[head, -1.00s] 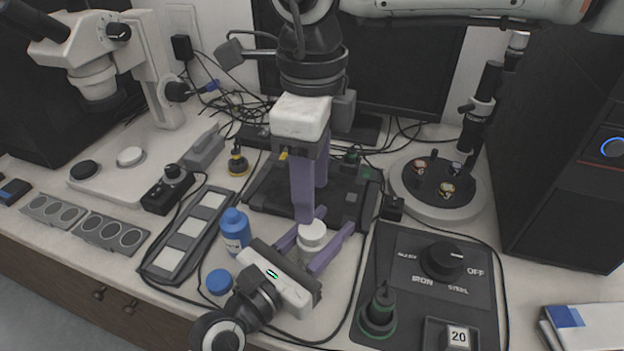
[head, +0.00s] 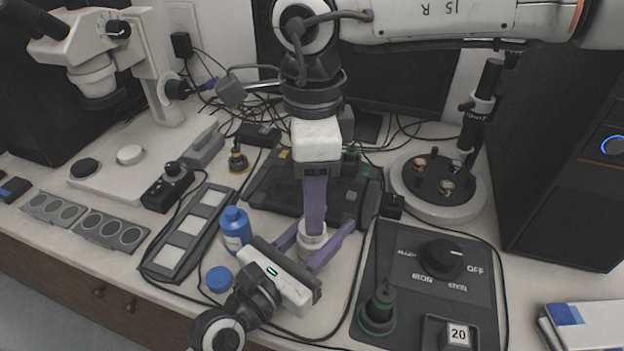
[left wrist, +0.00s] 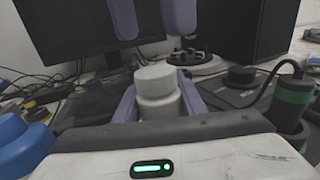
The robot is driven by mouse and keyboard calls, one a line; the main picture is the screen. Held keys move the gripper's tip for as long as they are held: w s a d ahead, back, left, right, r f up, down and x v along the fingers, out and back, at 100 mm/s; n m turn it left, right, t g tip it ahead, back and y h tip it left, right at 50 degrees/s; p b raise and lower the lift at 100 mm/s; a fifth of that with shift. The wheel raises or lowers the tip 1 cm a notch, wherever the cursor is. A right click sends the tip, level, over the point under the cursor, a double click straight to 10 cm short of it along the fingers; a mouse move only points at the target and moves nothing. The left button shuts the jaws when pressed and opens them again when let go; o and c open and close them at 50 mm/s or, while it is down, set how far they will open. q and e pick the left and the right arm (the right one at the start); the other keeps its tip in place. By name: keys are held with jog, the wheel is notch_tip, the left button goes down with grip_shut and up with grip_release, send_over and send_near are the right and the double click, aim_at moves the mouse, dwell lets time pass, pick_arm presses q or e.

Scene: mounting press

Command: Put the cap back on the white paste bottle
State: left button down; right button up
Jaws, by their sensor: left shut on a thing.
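The white paste bottle (head: 313,252) stands upright between the purple fingers of my left gripper (head: 318,240), which is shut on it. In the left wrist view the bottle (left wrist: 160,106) has a white rounded top piece (left wrist: 155,76); I cannot tell whether this is a cap or bare neck. My right gripper (head: 315,228) comes straight down over the bottle. In the left wrist view its fingers (left wrist: 152,36) are apart with nothing between them, above the bottle's top. A blue round cap (head: 219,280) lies on the table left of my left gripper.
A blue bottle (head: 235,230) stands close left of my left gripper. A control panel (head: 410,305) with a knob lies to the right. Behind are a black tray-like base (head: 265,195) and a round stand (head: 445,207). Cables run across the table.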

jog(key=shift+f, duration=2.45)
jog(key=c, duration=1.1)
jog(key=shift+o, duration=0.2)
jog(key=m, duration=0.3)
jog(key=o, duration=1.2)
notch_tip(320, 180, up, 12)
jog(key=shift+r, duration=0.1)
